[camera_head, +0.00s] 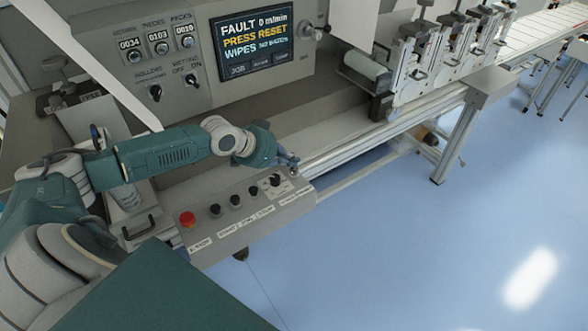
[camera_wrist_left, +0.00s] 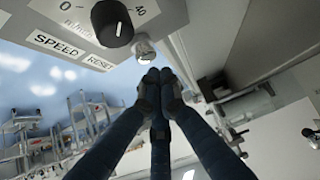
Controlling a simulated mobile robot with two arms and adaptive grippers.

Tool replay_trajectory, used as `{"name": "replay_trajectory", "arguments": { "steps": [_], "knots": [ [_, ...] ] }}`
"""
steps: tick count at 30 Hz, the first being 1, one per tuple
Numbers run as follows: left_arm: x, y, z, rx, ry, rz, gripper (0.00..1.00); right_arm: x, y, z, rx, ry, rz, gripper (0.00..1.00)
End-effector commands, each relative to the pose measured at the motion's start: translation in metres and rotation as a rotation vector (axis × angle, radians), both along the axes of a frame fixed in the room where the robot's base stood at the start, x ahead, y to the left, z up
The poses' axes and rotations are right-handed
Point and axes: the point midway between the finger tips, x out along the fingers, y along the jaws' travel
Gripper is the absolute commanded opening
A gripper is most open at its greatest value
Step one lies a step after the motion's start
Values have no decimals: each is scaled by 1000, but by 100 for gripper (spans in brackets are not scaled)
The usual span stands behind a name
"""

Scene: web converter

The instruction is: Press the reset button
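The reset button is a small pale, metallic round button (camera_wrist_left: 144,49) beside the RESET label (camera_wrist_left: 101,62) in the left wrist view. It sits at the right end of the control box (camera_head: 243,232), next to the black speed knob (camera_wrist_left: 113,24). My left gripper (camera_head: 290,160) is at that end of the box in the head view. In the left wrist view its dark fingers (camera_wrist_left: 160,76) are together and empty, with the tips very close to the button. I cannot tell whether they touch it. My right gripper is not in view.
The box also carries a red mushroom button (camera_head: 187,219) and several black knobs or buttons (camera_head: 235,201). The machine's screen (camera_head: 253,42) reads FAULT, PRESS RESET. Rollers (camera_head: 368,70) and a rail (camera_head: 380,125) extend right. Blue floor (camera_head: 400,250) is open in front.

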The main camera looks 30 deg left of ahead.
Motion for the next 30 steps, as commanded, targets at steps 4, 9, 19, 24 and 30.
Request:
{"name": "replay_trajectory", "arguments": {
  "steps": [4,9,19,24,30],
  "knots": [
    [0,0,0,0,0,0,0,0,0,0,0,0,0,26],
    [0,0,-3,-1,0,1,0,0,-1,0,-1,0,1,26],
    [0,0,-8,0,0,0,0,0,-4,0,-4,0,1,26],
    [0,0,-8,0,0,0,0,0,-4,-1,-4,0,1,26],
    [0,0,-10,0,0,0,0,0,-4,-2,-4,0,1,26]
  ]
}}
